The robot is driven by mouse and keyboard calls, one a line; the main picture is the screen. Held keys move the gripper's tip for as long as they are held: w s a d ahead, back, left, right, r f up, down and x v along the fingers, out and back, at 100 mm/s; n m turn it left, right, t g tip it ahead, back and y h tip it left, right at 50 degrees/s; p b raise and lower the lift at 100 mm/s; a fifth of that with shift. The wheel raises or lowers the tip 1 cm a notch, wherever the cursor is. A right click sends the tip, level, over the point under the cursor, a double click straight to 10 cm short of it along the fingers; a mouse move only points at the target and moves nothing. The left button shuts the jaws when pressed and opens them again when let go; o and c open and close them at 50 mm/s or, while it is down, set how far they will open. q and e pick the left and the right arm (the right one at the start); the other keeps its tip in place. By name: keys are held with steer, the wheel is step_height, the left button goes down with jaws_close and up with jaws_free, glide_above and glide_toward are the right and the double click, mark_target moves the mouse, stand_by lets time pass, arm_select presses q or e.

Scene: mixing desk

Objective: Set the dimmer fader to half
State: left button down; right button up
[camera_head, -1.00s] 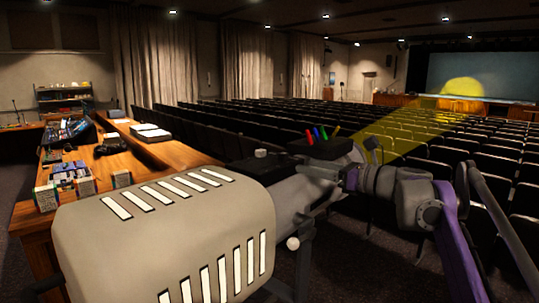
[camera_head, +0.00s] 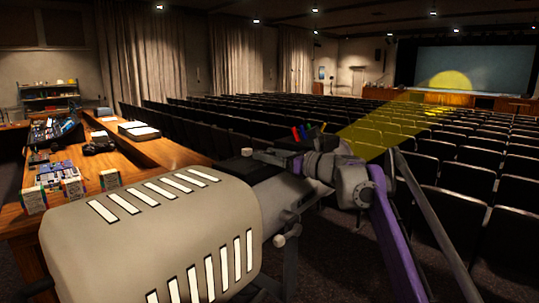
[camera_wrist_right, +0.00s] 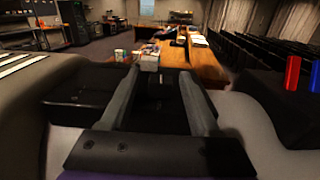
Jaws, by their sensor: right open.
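A large beige lamp housing (camera_head: 150,235) with white slots fills the lower left of the head view. A pale round knob (camera_head: 279,240) sits low at its right side. My right gripper (camera_head: 272,156) is beyond the housing's right end, small and dark in the head view. My left gripper is not in view.
A wooden desk (camera_head: 165,150) holds a mixing console (camera_head: 52,130) and small colourful boxes (camera_head: 68,183). Rows of seats (camera_head: 440,180) fill the right, facing a lit stage screen (camera_head: 480,65).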

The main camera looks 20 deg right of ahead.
jaws_close()
stand_by(1.4)
